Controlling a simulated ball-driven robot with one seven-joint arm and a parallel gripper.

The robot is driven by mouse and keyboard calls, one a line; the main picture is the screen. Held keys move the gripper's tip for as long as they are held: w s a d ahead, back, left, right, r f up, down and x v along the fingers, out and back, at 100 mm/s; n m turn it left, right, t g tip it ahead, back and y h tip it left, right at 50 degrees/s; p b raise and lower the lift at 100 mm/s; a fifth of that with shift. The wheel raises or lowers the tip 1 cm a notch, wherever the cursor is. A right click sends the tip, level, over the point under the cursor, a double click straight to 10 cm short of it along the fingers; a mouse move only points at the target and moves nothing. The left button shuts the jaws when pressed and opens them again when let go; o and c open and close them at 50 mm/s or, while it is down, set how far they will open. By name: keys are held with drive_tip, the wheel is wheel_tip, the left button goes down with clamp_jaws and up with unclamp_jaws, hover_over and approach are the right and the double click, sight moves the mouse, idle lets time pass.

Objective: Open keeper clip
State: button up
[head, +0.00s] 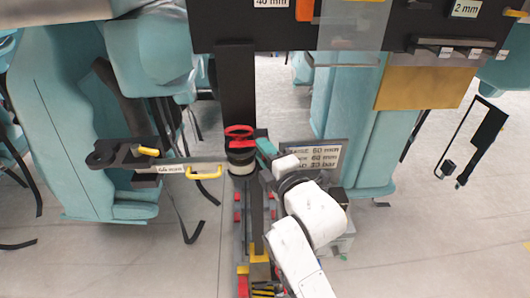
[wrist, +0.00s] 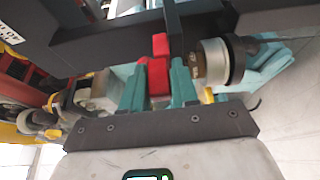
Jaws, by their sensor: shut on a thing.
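In the wrist view, the two teal fingers of my gripper (wrist: 158,92) are closed on a red piece (wrist: 158,75), which looks like the keeper clip. The red piece stands upright between the fingertips against a dark bar. In the head view, my gripper (head: 264,148) is at the right side of a dark round fitting (head: 241,158) with a red ring-like part (head: 239,133) on top. My white wrist and the fingers hide the contact there. I cannot tell how far the clip is turned.
A dark arm with a labelled bar (head: 172,171) and a yellow handle (head: 206,173) lies left of the fitting. A grey sign (head: 318,157) stands at right. Teal seats (head: 70,110) flank both sides. A dark panel (head: 270,32) hangs above. A metal cylinder (wrist: 216,62) sits close right of my fingers.

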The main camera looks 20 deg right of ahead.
clamp_jaws()
drive_tip(key=shift+d+n+y, duration=0.2)
drive_tip(key=shift+n+y, duration=0.1)
drive_tip(key=shift+y, duration=0.2)
drive_tip(key=d+n+g+y+b, duration=0.1)
drive_tip(key=n+g+y+b, duration=0.1)
drive_tip(key=b, duration=0.5)
drive_tip(key=d+n+g+y+b, duration=0.1)
drive_tip(key=n+g+y+b, duration=0.2)
drive_tip(key=y+b, duration=0.3)
drive_tip(key=d+n+g+y+b, duration=0.1)
drive_tip(key=n+y+b, duration=0.3)
drive_tip(key=b, duration=0.5)
drive_tip(key=shift+w+d+f+g, duration=0.1)
drive_tip(key=shift+w+d+g, duration=0.25)
drive_tip(key=shift+g, duration=0.45)
drive_tip(key=shift+n+g+b, duration=0.3)
drive_tip(key=shift+n+b, duration=0.2)
drive_tip(key=o, duration=0.6)
unclamp_jaws()
